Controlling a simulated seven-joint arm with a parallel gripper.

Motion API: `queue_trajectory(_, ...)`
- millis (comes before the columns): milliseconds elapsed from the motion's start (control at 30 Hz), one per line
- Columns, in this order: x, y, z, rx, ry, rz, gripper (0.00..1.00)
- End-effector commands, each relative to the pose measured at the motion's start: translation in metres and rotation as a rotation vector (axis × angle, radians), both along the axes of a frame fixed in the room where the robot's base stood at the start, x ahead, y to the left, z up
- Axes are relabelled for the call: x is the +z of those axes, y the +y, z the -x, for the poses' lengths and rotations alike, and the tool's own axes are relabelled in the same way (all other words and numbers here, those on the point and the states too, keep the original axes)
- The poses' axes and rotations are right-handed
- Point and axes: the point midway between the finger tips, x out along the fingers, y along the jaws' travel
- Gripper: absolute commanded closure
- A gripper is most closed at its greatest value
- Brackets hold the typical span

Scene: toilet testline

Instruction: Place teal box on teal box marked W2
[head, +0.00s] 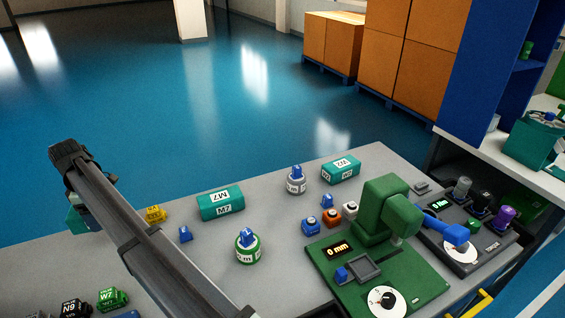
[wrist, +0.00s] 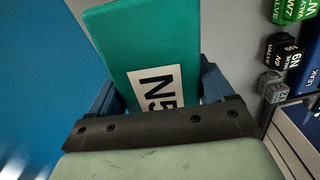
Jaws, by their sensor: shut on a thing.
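My gripper (wrist: 157,92) shows in the wrist view with blue fingers on both sides of a teal box (wrist: 145,40). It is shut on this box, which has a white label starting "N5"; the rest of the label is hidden. In the head view a part of the held teal box (head: 76,221) shows behind my arm, at the table's left edge. A teal box marked M7 (head: 220,204) lies mid-table. Another teal box (head: 341,169) lies at the far edge; its small label seems to end in 2, perhaps W2.
A white-and-green round part (head: 248,247) and a grey one (head: 296,182), both blue-topped, stand near the boxes. A green press-like device (head: 380,240) fills the right side. Small blocks, including a yellow one (head: 155,214), lie around.

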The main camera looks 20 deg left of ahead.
Motion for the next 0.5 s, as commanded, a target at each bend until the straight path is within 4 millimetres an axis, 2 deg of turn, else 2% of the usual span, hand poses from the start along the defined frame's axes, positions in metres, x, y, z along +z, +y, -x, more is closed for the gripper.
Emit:
queue_trajectory(267,0.003,-0.042,-0.103,-0.120,-0.001,-0.001,0.61)
queue_trajectory(500,0.008,-0.093,-0.194,-0.233,0.000,0.000,0.61)
